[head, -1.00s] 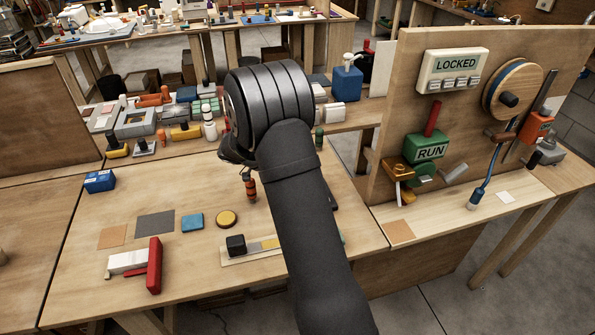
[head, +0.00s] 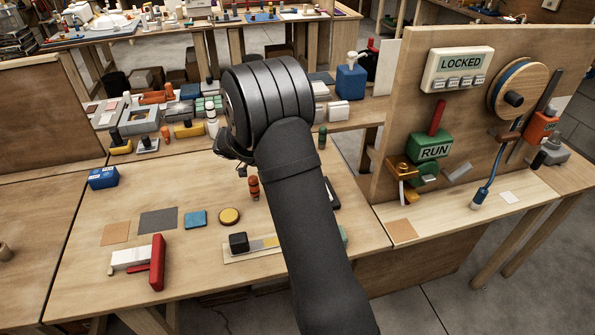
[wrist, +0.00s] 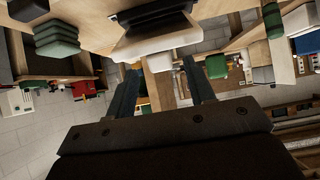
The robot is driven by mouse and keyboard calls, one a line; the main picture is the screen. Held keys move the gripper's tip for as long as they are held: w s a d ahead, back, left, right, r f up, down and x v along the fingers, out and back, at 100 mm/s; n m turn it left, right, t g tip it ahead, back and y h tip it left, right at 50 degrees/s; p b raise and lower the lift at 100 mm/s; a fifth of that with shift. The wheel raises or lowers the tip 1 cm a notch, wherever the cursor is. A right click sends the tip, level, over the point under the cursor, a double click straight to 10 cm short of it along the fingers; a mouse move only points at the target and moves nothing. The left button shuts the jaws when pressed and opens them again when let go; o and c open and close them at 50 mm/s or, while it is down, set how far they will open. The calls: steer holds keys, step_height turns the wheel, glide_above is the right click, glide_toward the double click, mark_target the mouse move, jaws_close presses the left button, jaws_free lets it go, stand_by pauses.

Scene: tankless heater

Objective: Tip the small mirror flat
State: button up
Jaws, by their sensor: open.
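I cannot pick out the small mirror for certain. A dark, flat-edged thing (head: 331,194) shows partly behind my arm on the near bench in the head view. In the wrist view a black thing with a pale panel (wrist: 155,44) below it lies just beyond my fingertips; I cannot tell if it is the mirror. My gripper (wrist: 158,65) is open, with its two fingers apart and nothing between them. In the head view the fingers are hidden behind my own wrist and forearm, above the bench's back part.
The near bench holds an orange-banded peg (head: 253,187), a yellow disc (head: 229,216), a blue block (head: 195,219), a black knob on a strip (head: 238,242) and a red-and-white piece (head: 157,262). An upright board (head: 400,110) with a LOCKED display stands at right.

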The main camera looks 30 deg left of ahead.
steer(key=v, duration=1.5)
steer(key=shift+s, duration=0.1)
steer(key=shift+c, duration=0.2)
steer(key=c, duration=0.4)
steer(key=shift+g+y, duration=0.9)
steer(key=w+d+r, duration=0.1)
steer(key=w+d, duration=0.1)
steer(key=w+d+r, duration=0.1)
steer(key=w+d, duration=0.2)
steer(key=w+d+r, duration=0.1)
steer(key=w+d, duration=0.1)
steer(key=w, duration=0.1)
steer(key=shift+d, duration=0.4)
jaws_close()
steer(key=x, duration=0.3)
steer(key=s+a+f+x, duration=0.1)
steer(key=x, duration=0.6)
steer(key=shift+f, duration=0.6)
steer(key=shift+s+a+f, duration=0.2)
steer(key=shift+f, duration=0.25)
